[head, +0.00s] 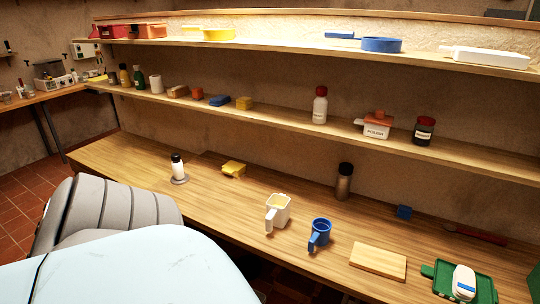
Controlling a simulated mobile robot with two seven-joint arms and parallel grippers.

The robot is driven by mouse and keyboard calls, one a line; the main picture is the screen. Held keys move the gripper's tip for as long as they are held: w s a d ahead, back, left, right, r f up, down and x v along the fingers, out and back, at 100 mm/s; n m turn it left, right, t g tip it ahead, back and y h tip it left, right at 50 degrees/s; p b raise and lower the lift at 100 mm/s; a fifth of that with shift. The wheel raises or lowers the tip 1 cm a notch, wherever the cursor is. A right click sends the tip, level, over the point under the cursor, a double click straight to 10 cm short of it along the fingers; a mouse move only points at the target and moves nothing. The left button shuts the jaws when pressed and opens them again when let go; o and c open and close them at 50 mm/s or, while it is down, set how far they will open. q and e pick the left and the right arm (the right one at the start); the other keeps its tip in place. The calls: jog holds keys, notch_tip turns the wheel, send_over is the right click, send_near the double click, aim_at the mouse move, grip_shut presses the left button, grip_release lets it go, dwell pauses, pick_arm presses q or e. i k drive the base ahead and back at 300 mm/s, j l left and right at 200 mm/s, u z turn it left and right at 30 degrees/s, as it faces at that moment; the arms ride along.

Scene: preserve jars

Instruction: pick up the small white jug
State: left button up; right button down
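The small white jug (279,212) stands upright on the wooden worktop (225,192), near the middle of the head view. Its open top shows a pale yellowish inside, and its handle points toward the front left. A smaller blue jug (321,232) stands just to its right with a visible gap between them. Neither of my grippers is in view, and nothing is touching the white jug.
A wooden board (378,261) lies right of the jugs, then a green tray (482,286) holding a white-and-blue item. A dark bottle (344,182) stands behind. A yellow block (233,168) and salt-shaker-like bottle (178,168) are left. Loaded shelves overhang behind.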

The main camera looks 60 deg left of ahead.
aim_at(278, 205)
jog(key=u, duration=1.95)
